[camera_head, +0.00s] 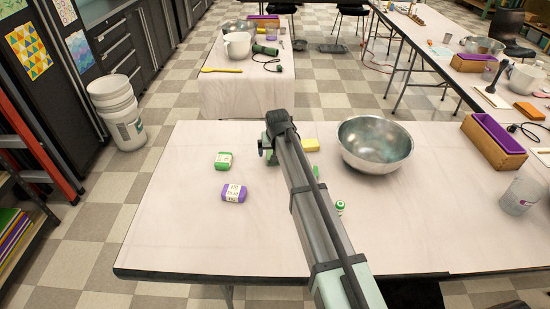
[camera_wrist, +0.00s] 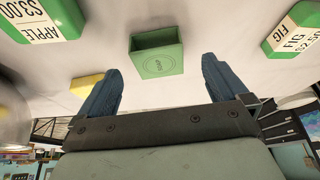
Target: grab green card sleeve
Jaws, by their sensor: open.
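The green card sleeve (camera_wrist: 157,50) is a small, open-ended green box with a round mark on its near face. It lies on the pale table, upper middle of the wrist view. My gripper (camera_wrist: 162,68) is open and empty, its two dark blue fingers apart. The sleeve appears between and beyond the fingertips, with no visible contact. In the head view my arm reaches over the table and covers most of the sleeve's area; my fingertips are hidden there.
A green bar labelled FIG (camera_wrist: 294,30), a green one labelled APPLE (camera_wrist: 43,18) and a yellow block (camera_wrist: 87,84) lie around the sleeve. In the head view, a purple bar (camera_head: 234,194) lies left, a metal bowl (camera_head: 375,146) right. The table's front left is clear.

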